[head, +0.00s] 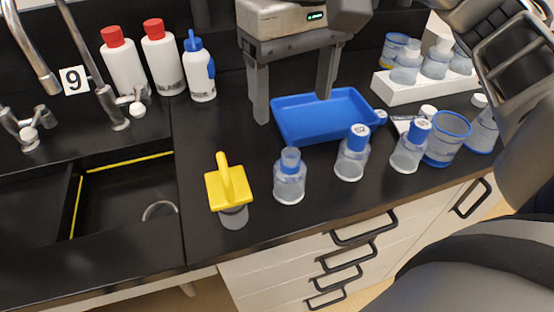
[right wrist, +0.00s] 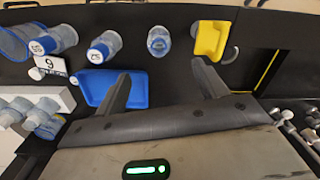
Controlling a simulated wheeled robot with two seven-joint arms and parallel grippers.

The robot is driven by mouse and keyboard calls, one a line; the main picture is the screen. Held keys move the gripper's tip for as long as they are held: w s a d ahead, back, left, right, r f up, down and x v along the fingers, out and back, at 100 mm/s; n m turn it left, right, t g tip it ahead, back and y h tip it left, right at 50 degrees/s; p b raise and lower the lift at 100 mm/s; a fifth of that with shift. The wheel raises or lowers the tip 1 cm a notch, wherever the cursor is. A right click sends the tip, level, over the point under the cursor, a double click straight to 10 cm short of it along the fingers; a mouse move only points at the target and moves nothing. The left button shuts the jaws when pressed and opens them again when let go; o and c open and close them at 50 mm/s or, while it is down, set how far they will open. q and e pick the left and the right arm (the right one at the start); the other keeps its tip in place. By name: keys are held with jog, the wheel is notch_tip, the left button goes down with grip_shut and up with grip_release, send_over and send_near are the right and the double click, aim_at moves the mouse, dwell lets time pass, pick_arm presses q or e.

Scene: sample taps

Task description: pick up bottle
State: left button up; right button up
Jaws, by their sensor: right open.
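A clear bottle with a blue neck and no lid showing (head: 289,180) stands upright on the black counter near its front edge. Two similar bottles with labelled blue lids, one in the middle (head: 352,158) and one further right (head: 408,152), stand beside it. My right gripper (head: 292,108) is open and empty, fingers pointing down, behind the lidless bottle and apart from it. In the right wrist view the lidless bottle (right wrist: 159,42) lies ahead of the gap between the open fingers (right wrist: 160,74). My left gripper is not in view.
A yellow-handled item (head: 227,188) stands left of the bottles, beside the sink (head: 130,190). A blue tray (head: 300,125) lies behind the bottles. A blue-rimmed beaker (head: 446,140) stands at right. White bottles (head: 160,60) stand at the back left.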

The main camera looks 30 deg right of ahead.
aim_at(290, 173)
notch_tip(290, 173, down, 10)
jog(key=shift+d+r+b, duration=0.1)
jog(key=shift+d+b, duration=0.05)
jog(key=shift+b, duration=0.2)
jog(key=shift+w+f+p, duration=0.1)
jog(key=shift+f+p, duration=0.35)
jog(key=shift+f, duration=2.45)
jog(key=c, duration=1.1)
